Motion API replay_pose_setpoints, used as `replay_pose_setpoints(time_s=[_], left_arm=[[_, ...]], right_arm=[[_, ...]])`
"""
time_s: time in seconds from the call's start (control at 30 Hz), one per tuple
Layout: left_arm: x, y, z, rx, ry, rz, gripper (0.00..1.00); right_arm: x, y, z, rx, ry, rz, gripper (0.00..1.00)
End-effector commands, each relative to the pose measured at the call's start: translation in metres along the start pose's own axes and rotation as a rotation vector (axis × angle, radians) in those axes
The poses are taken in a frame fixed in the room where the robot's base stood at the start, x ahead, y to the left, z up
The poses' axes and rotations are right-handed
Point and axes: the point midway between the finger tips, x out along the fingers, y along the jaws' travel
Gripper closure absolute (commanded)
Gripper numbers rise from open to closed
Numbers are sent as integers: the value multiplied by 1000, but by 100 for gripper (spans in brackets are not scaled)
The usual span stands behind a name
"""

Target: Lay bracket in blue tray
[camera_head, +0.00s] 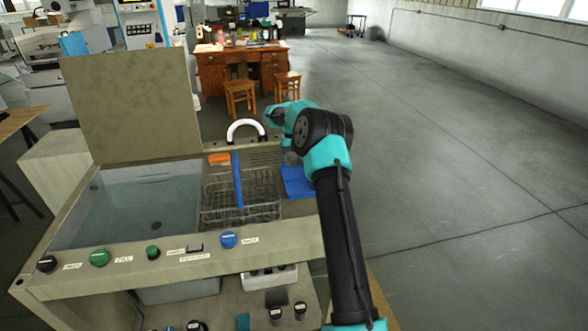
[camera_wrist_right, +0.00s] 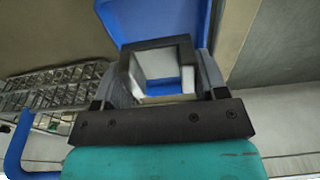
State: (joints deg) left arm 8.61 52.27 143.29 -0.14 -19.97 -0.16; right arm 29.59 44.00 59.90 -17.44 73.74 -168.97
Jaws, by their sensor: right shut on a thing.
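The blue tray (camera_head: 298,184) lies on the bench deck, right of the wire basket; its blue surface also shows behind the gripper in the wrist view (camera_wrist_right: 150,18). My right gripper (camera_head: 291,157) is above the tray's far left part, partly hidden by my arm. In the wrist view, my right gripper (camera_wrist_right: 160,75) is shut on the bracket (camera_wrist_right: 158,44), a dark, square-edged piece with a pale opening, held between the grey fingers. The bracket appears over the tray; contact with it cannot be told. My left gripper is not in view.
A wire basket (camera_head: 262,205) with a blue handle (camera_head: 238,182) stands left of the tray. A water-filled basin (camera_head: 125,210) is further left. An orange block (camera_head: 219,159) and a white curved spout (camera_head: 245,126) are at the back. Knobs line the front edge.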

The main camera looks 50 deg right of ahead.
Motion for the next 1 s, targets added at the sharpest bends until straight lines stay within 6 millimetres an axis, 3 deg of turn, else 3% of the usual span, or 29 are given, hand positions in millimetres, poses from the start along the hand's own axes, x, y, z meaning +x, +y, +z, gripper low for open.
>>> replay_pose_setpoints(time_s=[0.17,0.47,0.9,0.93,1.0], left_arm=[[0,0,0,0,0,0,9],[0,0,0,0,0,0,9],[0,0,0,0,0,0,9],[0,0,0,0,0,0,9],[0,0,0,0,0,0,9]], right_arm=[[9,0,1,0,1,0,73],[47,0,5,0,0,0,73],[52,0,6,0,-2,0,73],[53,0,6,0,-1,0,33],[52,0,6,0,-1,0,26]])
